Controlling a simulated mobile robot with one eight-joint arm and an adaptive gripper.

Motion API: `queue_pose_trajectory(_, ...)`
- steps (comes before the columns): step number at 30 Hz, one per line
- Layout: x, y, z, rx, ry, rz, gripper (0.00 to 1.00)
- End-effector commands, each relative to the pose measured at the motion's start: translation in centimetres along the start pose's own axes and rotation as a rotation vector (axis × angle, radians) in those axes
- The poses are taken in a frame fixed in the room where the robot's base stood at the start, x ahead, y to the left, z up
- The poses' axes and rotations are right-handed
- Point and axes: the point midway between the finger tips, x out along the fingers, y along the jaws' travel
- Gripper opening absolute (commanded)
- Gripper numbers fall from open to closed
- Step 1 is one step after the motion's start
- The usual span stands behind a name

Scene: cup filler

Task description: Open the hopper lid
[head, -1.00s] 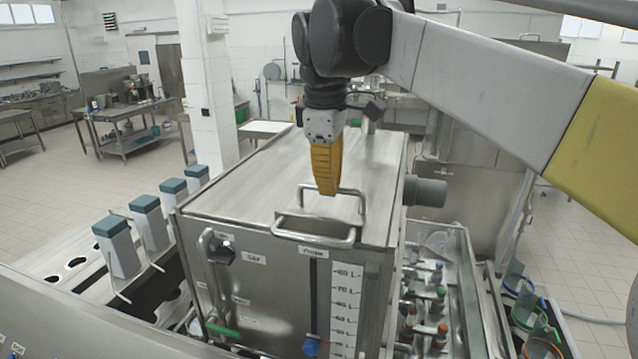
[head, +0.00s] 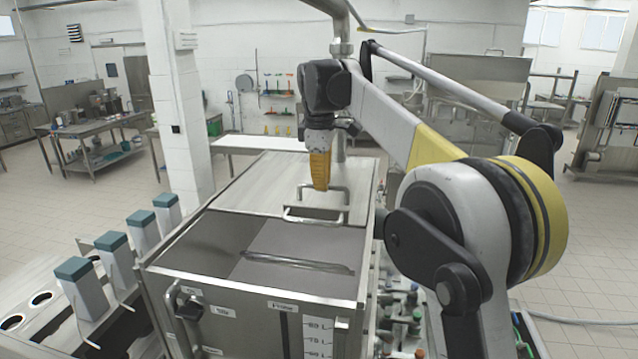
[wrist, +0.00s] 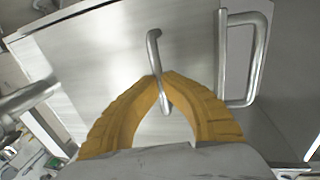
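The hopper (head: 240,312) is a large steel box with its front top open, showing a dark interior (head: 235,240). Its flat steel lid (head: 250,185) lies slid back toward the far end. The lid has a small upright handle (head: 346,192) on top and a larger loop handle (head: 298,221) at its front edge. My yellow-fingered gripper (head: 321,187) points down at the small handle. In the wrist view, the fingertips (wrist: 160,77) close from both sides around this small handle (wrist: 153,45). The larger loop handle (wrist: 262,60) stands apart from the fingers.
Several teal-topped containers (head: 72,268) stand in a row left of the hopper. Small bottles (head: 412,300) stand in a tray to its right. A white table (head: 262,143) and a pillar (head: 172,95) stand behind. Open floor lies left and right.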

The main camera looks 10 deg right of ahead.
Motion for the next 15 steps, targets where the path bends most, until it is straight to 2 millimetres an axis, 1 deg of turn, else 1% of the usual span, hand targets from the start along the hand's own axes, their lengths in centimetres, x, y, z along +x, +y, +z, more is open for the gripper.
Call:
queue_pose_trajectory(5,0.32,0.61,0.07,0.001,-0.002,-0.001,0.0)
queue_pose_trajectory(15,0.4,0.65,0.06,0.001,-0.001,-0.002,0.0)
